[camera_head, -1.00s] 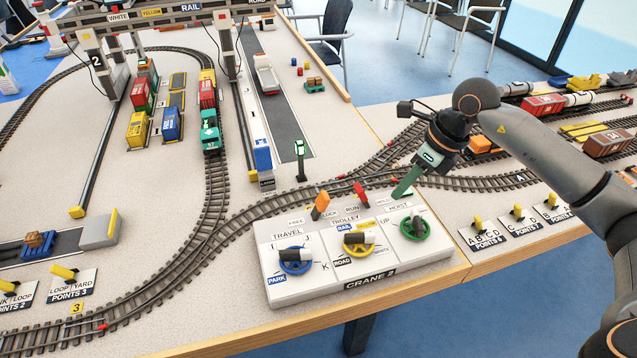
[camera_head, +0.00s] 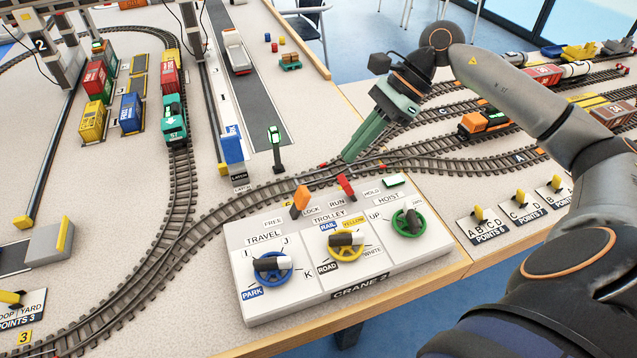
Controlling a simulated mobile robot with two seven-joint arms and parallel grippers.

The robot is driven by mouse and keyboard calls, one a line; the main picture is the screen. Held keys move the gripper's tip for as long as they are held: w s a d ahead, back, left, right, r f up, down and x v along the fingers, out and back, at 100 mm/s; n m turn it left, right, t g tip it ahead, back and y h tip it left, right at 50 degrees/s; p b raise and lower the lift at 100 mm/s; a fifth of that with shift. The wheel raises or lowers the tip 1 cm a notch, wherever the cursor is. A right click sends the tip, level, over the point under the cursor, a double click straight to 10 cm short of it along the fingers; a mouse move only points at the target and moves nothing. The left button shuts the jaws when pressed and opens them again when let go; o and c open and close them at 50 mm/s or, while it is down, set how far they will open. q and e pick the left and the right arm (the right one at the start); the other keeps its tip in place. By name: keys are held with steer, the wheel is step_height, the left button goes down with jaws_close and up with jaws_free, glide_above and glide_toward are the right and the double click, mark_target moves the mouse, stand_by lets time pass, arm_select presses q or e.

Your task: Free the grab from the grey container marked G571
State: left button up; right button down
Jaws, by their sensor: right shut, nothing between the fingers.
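I cannot make out a grey container marked G571 or the grab in this view. The white CRANE 2 panel (camera_head: 291,301) stands at the table's front edge. It carries a blue TRAVEL wheel (camera_head: 272,264), a yellow TROLLEY wheel (camera_head: 346,241) and a green HOIST wheel (camera_head: 408,222). Behind them are an orange lever (camera_head: 300,202) by FREE/LOCK and a red lever (camera_head: 346,187) by RUN/HOLD. My right gripper (camera_head: 347,158) is shut and empty, its green fingers pointing down behind the red lever, over the track area. My left gripper is not in view.
Crane legs marked 2 (camera_head: 42,48) stand at upper left. Yellow (camera_head: 93,121), blue (camera_head: 131,113) and red (camera_head: 95,80) containers stand beside a green locomotive (camera_head: 174,121). A lit green signal (camera_head: 275,148) rises behind the panel. Points levers (camera_head: 480,214) lie at right.

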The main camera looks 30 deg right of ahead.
mark_target(298, 205)
steer(key=shift+f, duration=0.1)
steer(key=x, duration=0.8)
steer(key=shift+a+f, duration=0.25)
steer(key=shift+w+a+f, duration=0.15)
steer(key=shift+a+f, duration=0.2)
steer(key=shift+f, duration=0.15)
steer(key=shift+r, duration=0.1)
steer(key=shift+a+r+p, duration=0.1)
steer(key=shift+a+p, duration=0.05)
steer(key=shift+p, duration=0.25)
steer(key=shift+h, duration=0.3)
